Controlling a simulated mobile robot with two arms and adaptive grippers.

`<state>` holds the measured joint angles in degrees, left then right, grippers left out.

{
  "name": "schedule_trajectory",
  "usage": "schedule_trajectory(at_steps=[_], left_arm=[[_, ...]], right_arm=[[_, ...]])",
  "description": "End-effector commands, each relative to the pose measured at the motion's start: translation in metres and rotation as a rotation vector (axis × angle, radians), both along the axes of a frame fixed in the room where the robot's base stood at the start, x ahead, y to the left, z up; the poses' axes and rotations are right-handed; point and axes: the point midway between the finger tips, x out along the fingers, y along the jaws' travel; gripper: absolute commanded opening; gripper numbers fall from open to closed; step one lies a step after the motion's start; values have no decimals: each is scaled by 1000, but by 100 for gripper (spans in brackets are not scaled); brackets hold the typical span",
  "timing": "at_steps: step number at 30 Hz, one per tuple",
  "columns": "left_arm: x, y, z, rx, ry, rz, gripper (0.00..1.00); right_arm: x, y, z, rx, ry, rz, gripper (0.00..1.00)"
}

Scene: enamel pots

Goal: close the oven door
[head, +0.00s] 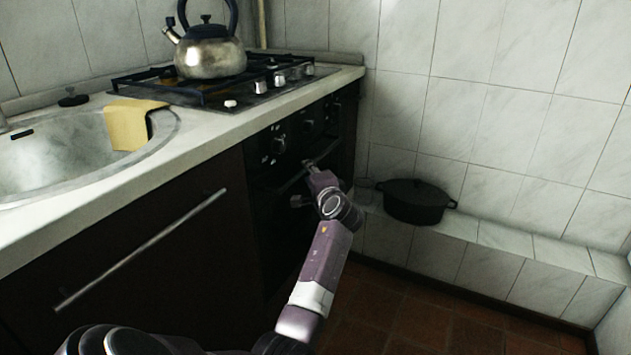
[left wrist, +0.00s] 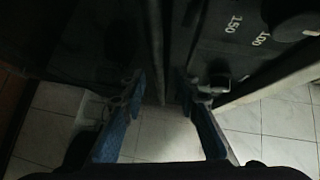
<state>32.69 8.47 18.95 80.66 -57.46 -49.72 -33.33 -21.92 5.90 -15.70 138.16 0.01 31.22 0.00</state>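The oven (head: 270,235) is a dark built-in unit below the hob; its door front is in deep shadow, and I cannot tell how far it stands open. My left arm reaches up from the bottom of the head view, and its gripper (head: 308,182) is at the upper part of the oven front, near the handle. In the left wrist view the two blue fingers of my left gripper (left wrist: 160,78) are spread apart. A dark upright edge runs between and beyond their tips; I cannot tell if they touch it. My right gripper is not in view.
The knob panel (left wrist: 245,40) with printed numbers is close on the right in the left wrist view. A kettle (head: 210,55) stands on the hob (head: 190,92). A yellow cloth (head: 127,125) hangs over the sink (head: 60,165). A black pot (head: 415,202) sits on the tiled ledge (head: 500,240).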

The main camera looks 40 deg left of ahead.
Motion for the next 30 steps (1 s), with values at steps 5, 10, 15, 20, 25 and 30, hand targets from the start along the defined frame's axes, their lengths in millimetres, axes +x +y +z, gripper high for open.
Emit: schedule_trajectory(at_steps=[5, 10, 15, 20, 25, 30], left_arm=[[-16, -29, 4, -2, -1, -1, 29], [-26, -48, 8, 0, -1, -3, 29], [-31, -56, 9, -1, -1, -1, 29], [-32, -56, 10, -1, 0, 0, 29], [-32, -56, 10, 0, 0, -1, 29], [-31, -56, 10, 0, 0, -1, 29]], right_arm=[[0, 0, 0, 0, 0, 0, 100], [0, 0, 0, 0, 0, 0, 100], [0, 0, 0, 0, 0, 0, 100], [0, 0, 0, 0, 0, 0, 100], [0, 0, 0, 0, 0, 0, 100], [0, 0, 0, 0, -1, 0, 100]])
